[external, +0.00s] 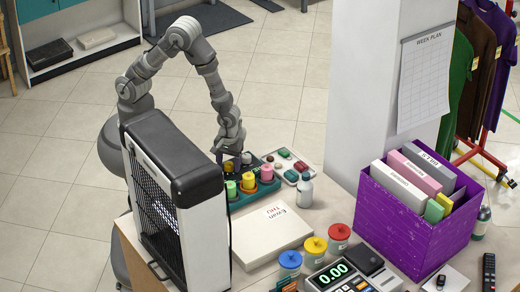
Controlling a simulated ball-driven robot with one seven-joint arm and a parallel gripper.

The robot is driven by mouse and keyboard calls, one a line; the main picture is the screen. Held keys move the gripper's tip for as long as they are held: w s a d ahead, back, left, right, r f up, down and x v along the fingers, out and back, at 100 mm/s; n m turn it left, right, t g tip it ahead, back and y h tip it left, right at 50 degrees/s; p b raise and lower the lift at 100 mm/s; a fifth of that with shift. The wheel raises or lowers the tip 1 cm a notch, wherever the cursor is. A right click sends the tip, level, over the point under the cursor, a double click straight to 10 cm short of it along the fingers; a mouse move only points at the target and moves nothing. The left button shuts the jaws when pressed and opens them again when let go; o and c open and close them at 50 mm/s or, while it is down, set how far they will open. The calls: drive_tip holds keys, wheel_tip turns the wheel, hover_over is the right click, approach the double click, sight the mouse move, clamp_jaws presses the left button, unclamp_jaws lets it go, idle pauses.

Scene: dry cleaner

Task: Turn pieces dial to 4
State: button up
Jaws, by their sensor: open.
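I cannot make out a pieces dial in the external view. My gripper (229,155) hangs pointing down at the end of my bent arm, over the back of a teal tray (238,205). It is open; its fingertips are small and dark, and I see nothing held between them. Yellow, orange and green round pieces (248,181) stand in the tray in front of the gripper. Whether the gripper touches anything there is too small to tell.
A tall black and white appliance (175,190) stands left on the counter. A white box (270,234), lidded jars (314,247), a display reading 0.00 (332,273), a white bottle (305,190) and a purple crate (400,220) crowd the counter. A pillar (360,90) stands behind.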

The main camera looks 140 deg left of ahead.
drive_tip(key=c, duration=1)
drive_tip(key=shift+c, duration=0.2)
